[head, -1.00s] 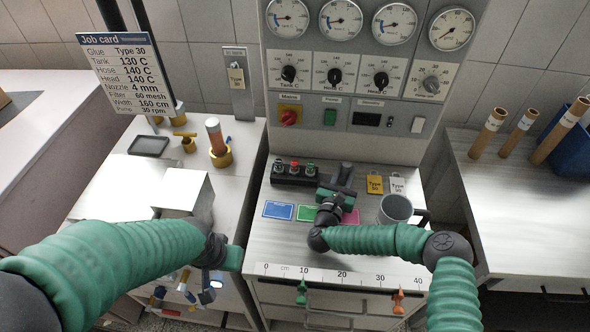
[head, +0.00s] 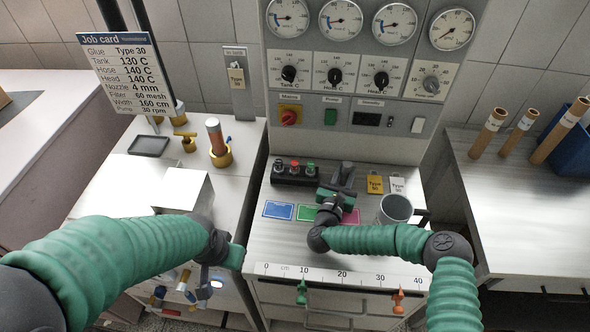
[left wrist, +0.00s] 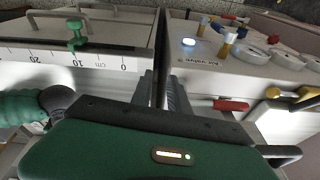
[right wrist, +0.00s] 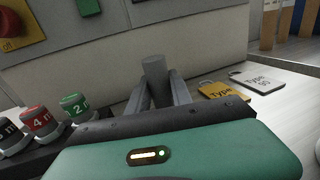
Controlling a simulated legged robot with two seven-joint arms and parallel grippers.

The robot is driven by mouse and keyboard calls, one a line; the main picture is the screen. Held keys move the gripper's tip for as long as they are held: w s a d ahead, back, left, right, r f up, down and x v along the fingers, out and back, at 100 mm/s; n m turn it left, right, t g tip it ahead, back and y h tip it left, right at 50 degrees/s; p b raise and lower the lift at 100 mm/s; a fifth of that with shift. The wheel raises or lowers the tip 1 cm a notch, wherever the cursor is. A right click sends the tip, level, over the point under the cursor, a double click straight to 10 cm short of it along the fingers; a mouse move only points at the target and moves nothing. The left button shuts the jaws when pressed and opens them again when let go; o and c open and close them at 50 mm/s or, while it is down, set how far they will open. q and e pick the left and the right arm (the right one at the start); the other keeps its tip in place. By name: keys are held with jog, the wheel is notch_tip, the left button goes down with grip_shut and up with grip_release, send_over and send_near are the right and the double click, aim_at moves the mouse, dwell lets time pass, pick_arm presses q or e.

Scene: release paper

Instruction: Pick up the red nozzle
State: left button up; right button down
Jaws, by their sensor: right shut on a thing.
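The red nozzle (head: 295,166), marked 4 m in the right wrist view (right wrist: 41,121), stands in a black rack (head: 285,177) between a black nozzle (head: 279,165) and a green one (head: 311,168). My right gripper (head: 346,176) is to the right of the rack, apart from the red nozzle. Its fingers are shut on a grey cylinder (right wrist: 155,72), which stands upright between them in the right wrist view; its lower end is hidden. My left gripper (left wrist: 161,88) is open and empty, low in front of the gap between the two benches.
Blue (head: 278,210) and green (head: 307,212) cards lie in front of the rack; a pink one is partly behind my right arm. A grey mug (head: 394,209) and two tags (head: 375,184) are to the right. The control panel (head: 345,120) rises behind.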

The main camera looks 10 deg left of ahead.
pick_arm(q)
jog(key=shift+o, duration=0.9)
jog(key=w+d+r+m, duration=0.1)
jog(key=w+d+m, duration=0.1)
jog(key=w+m, duration=0.5)
jog(key=m, duration=0.4)
jog(key=shift+w+d+r, duration=0.15)
jog(key=shift+w+d, duration=0.05)
jog(key=shift+w, duration=0.15)
jog(key=m+t+h, duration=0.1)
jog(key=m+t, duration=0.3)
jog(key=m, duration=2.2)
send_near(294, 163)
jog(key=x, duration=0.9)
jog(key=shift+w, duration=0.15)
grip_shut()
